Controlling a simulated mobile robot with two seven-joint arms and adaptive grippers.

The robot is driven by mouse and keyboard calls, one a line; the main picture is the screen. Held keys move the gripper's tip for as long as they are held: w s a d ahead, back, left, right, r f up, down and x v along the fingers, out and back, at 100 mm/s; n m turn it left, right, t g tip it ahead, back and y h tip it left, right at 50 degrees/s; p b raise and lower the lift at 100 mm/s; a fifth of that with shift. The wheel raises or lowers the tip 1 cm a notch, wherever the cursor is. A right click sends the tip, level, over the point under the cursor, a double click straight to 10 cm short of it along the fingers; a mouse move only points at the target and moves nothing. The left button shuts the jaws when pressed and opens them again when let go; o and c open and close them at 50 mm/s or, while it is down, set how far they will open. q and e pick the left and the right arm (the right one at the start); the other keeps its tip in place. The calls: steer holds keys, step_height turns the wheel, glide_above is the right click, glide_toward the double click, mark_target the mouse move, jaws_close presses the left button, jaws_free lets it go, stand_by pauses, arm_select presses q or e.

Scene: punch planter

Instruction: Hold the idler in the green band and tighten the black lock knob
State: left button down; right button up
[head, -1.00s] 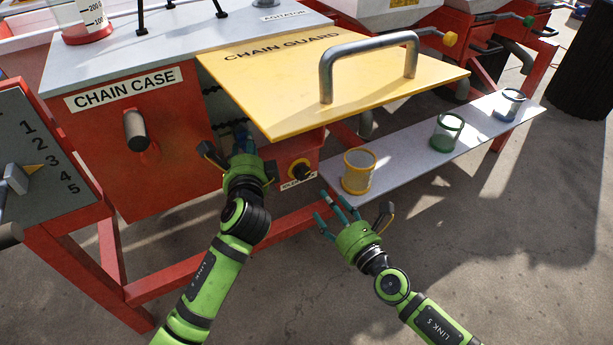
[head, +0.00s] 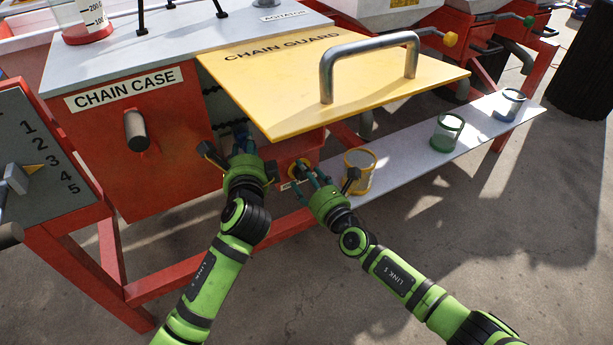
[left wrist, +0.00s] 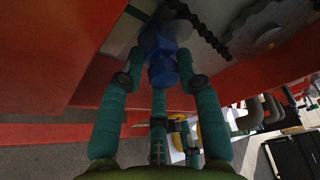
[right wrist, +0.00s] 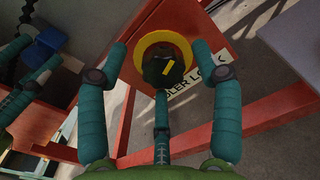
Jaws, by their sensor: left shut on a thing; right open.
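The black lock knob (right wrist: 163,66) has a yellow pointer mark and a yellow ring around it, on the red case front above a partly hidden label. My right gripper (head: 305,172) is open, and its fingers spread around the knob in the right wrist view without visibly closing on it. My left gripper (head: 242,150) is shut on the blue idler handle (left wrist: 162,55) under the guard. The handle also shows at the left of the right wrist view (right wrist: 48,42). A chain (left wrist: 205,32) and sprocket lie beside it. The green band is not visible.
A grey shelf (head: 410,160) at right holds yellow, green (head: 447,132) and blue-rimmed cups; the yellow-rimmed cup (head: 360,172) is close to my right gripper. A red frame rail runs below.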

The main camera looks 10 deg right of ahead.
steer(key=c, duration=1.1)
steer(key=shift+r+m, duration=0.15)
steer(key=shift+m, duration=0.45)
steer(key=o, duration=1.1)
steer(key=v, duration=1.2)
